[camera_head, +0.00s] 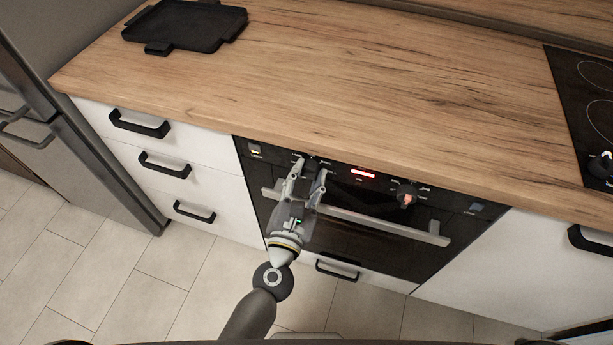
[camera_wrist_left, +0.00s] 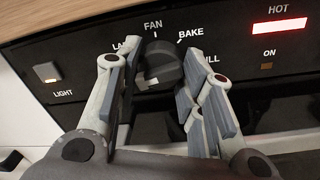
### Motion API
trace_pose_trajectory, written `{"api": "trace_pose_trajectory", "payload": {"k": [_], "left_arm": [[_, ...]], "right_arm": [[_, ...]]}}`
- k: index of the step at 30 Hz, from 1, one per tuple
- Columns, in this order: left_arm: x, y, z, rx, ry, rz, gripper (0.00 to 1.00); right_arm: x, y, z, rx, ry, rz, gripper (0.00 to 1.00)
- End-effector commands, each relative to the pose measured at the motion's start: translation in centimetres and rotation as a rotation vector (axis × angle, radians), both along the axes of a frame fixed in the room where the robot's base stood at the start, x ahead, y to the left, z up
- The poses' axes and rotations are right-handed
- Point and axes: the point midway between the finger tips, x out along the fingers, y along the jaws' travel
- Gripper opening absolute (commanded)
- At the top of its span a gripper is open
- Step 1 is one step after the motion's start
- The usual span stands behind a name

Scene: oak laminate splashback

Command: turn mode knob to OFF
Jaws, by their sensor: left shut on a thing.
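The mode knob (camera_wrist_left: 162,64) is a dark round knob on the black oven panel, with the words FAN and BAKE above it and partly hidden labels at both sides. In the head view the knob (camera_head: 313,160) is a small dark shape at the gripper's tips. My left gripper (camera_head: 307,174) reaches up to it from below. In the left wrist view its grey fingers (camera_wrist_left: 158,72) stand on either side of the knob, shut on it. No OFF label can be read, and I cannot tell where the knob points. My right gripper is not in view.
A steel oven handle (camera_head: 385,222) runs below the panel. A second knob (camera_head: 407,196) sits right of a lit red display (camera_head: 363,173). The wooden worktop (camera_head: 330,80) overhangs the panel. A black tray (camera_head: 185,28) lies far left, a hob (camera_head: 585,95) far right.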

Motion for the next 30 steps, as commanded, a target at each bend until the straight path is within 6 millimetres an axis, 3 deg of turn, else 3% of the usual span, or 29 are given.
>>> {"api": "trace_pose_trajectory", "payload": {"k": [5,6,10,22,30], "left_arm": [[-0.1,0.0,-0.2,-0.001,0.005,0.000,0.12],[-0.1,0.0,-0.2,-0.001,0.005,0.000,0.39],[-0.1,0.0,-0.2,0.000,0.003,-0.001,0.56],[-0.5,0.1,-0.1,0.001,0.001,-0.001,0.57],[-5.3,1.4,-0.3,0.004,0.004,-0.004,0.57]], "right_arm": [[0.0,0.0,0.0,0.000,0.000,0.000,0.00],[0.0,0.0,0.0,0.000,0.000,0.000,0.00],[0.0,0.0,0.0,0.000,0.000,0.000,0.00],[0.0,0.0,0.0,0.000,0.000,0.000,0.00],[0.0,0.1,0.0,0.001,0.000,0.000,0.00]]}}
